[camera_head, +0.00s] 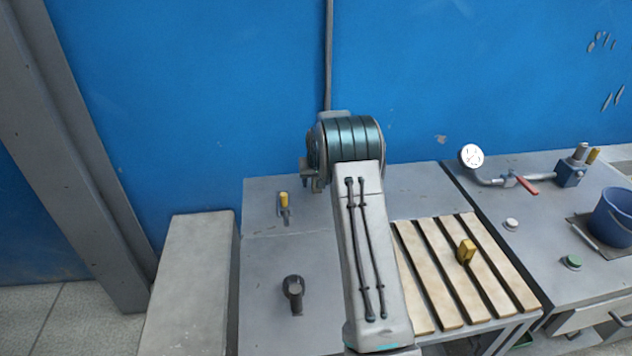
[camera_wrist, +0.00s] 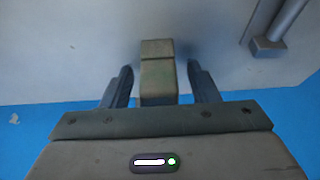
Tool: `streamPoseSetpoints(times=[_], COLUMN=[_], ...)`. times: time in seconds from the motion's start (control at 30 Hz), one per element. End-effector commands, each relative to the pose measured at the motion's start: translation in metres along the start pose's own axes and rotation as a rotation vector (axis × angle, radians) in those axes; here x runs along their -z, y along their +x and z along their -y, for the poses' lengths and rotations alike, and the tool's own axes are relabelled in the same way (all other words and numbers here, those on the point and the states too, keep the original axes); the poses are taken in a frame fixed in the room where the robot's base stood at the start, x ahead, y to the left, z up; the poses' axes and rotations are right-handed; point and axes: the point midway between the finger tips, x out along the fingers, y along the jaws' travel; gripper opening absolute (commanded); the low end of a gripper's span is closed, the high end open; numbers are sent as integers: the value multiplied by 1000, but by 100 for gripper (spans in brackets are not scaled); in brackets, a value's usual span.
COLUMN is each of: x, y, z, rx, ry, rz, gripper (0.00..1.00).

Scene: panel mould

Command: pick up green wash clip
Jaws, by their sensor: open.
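In the wrist view, a dull olive-green block (camera_wrist: 158,78), which looks like the green wash clip, stands between the two fingers of my gripper (camera_wrist: 160,88). My gripper is open, with one finger on each side of the block and a visible gap on both sides. The block's lower end is hidden behind the gripper body. In the head view, my arm hides the block, and only part of my gripper (camera_head: 312,178) shows beside the dark wrist, above the back of the grey bench (camera_head: 262,255).
A yellow-handled fitting (camera_head: 284,202) and a dark knob (camera_head: 293,290) are on the bench at left. A yellow clip (camera_head: 466,250) sits on the wooden slats (camera_head: 425,270). A gauge pipe (camera_head: 490,180) and blue bucket (camera_head: 612,215) stand right. The blue wall (camera_head: 200,90) is close behind.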

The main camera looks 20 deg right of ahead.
Motion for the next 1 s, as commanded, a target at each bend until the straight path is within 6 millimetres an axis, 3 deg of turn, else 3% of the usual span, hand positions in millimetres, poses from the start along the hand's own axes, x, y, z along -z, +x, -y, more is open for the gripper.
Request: streamPoseSetpoints(times=[0.07, 0.2, 0.23, 0.63, 0.87, 1.0], x=[0, 0, 0, 2, 15, 21], y=[0, 0, 0, -5, -34, -52], z=[0, 0, 0, 0, 0, -29], rx=[0, 0, 0, 0, -1, -3], ry=[0, 0, 0, 0, -1, 6], rz=[0, 0, 0, -2, -6, -4], gripper=[49, 10, 6, 7, 7, 7])
